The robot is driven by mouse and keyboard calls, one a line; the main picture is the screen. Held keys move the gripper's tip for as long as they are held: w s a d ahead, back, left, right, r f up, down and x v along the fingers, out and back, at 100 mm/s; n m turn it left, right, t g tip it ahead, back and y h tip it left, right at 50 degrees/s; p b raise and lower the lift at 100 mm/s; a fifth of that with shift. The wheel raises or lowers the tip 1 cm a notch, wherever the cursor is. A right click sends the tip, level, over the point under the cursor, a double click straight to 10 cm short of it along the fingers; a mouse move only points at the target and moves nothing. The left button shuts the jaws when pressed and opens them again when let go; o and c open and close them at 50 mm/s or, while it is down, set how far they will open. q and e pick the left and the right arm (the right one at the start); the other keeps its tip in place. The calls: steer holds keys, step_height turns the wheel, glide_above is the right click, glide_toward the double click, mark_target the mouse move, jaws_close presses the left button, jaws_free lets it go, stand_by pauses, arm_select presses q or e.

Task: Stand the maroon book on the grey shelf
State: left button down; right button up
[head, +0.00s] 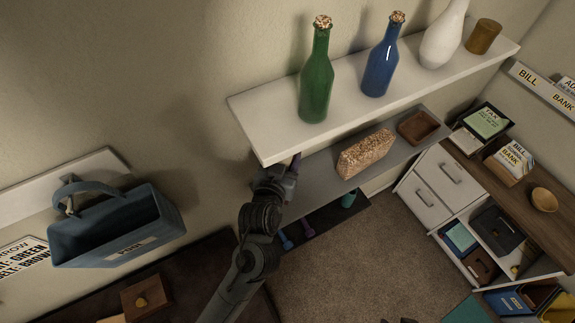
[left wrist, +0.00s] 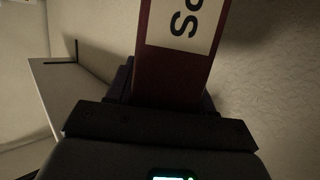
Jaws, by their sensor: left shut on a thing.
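The maroon book (left wrist: 174,75) shows close up in the left wrist view, with a pale label of dark letters. My left gripper (left wrist: 160,105) is shut on its near end. In the head view, my left gripper (head: 286,173) is beside the left end of the grey shelf (head: 318,184), under the front edge of the white shelf. Only a small dark purple sliver of the book (head: 296,161) shows there; the rest is hidden by the white shelf and the gripper. I cannot tell whether the book touches the grey shelf. My right gripper is not in view.
The white shelf (head: 262,125) overhangs the grey one and bears a green bottle (head: 317,80), a blue bottle (head: 381,68) and a white vase (head: 443,38). On the grey shelf are a speckled block (head: 365,154) and a brown tray (head: 418,121). Its left part looks clear.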

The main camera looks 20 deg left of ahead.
arm_select(q)
step_height(320, 180, down, 6)
steer(key=b, duration=0.5)
steer(key=shift+b, duration=0.35)
steer(key=shift+f, duration=0.2)
steer(key=shift+f+b, duration=0.45)
steer(key=shift+f, duration=0.15)
steer(key=shift+c, duration=2.1)
jaws_free()
steer(key=shift+o, duration=0.4)
steer(key=shift+f, duration=0.1)
steer(key=shift+s, duration=0.1)
